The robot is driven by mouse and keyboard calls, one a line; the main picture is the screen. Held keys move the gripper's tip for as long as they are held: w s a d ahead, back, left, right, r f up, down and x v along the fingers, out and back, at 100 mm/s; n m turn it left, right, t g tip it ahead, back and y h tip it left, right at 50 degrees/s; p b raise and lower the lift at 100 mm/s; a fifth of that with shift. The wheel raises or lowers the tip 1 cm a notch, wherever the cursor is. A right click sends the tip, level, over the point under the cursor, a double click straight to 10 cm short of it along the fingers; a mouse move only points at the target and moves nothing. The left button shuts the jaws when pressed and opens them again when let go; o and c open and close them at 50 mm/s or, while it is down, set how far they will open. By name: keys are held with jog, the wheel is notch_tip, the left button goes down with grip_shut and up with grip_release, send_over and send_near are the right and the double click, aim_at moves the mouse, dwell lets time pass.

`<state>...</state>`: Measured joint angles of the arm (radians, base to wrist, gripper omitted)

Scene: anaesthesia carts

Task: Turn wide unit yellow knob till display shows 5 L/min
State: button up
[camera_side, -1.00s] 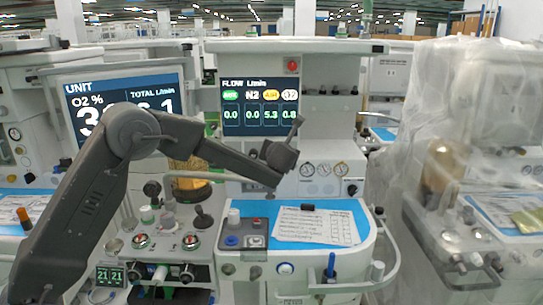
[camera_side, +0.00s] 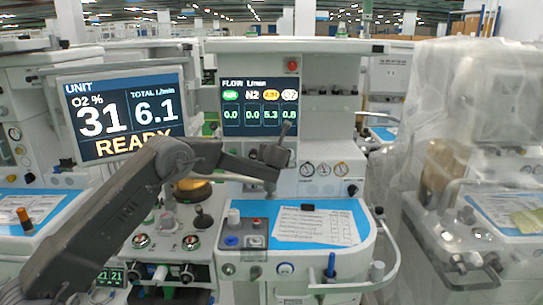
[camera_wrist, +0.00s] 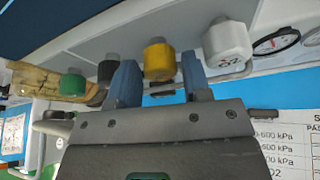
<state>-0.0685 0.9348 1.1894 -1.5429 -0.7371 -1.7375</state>
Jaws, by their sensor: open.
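The yellow knob (camera_wrist: 160,62) hangs under the wide unit's panel in the wrist view. My gripper (camera_wrist: 158,74) is open, with one blue finger on each side of this knob; I cannot tell whether the fingers touch it. In the side view my arm's end hides the knobs. The wide unit's flow display (camera_side: 259,105) shows 5.3 under the yellow label, 0.8 under the white O2 label and 0.0 in the other two columns.
A white O2 knob (camera_wrist: 228,42) is right of my right finger. A black knob (camera_wrist: 95,92) and a green knob (camera_wrist: 73,83) are to the left. The neighbouring unit's screen (camera_side: 126,113) reads O2 31 %, total 6.1 L/min, READY. Papers lie on a blue tray (camera_side: 352,212).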

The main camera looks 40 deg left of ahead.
jog(key=shift+w+a+f, duration=0.1)
jog(key=shift+w+a, duration=0.1)
jog(key=shift+a, duration=0.05)
jog(key=shift+c, duration=0.2)
jog(key=c, duration=0.6)
jog(key=shift+d+m+g+y, duration=0.1)
jog(key=shift+m+g+y, duration=0.45)
jog(key=shift+m, duration=0.35)
jog(key=o, duration=0.6)
jog(key=shift+o, duration=0.2)
jog(key=shift+d, duration=0.1)
jog(key=v, duration=1.3)
jog(key=shift+s+d, duration=0.2)
jog(key=shift+s, duration=0.05)
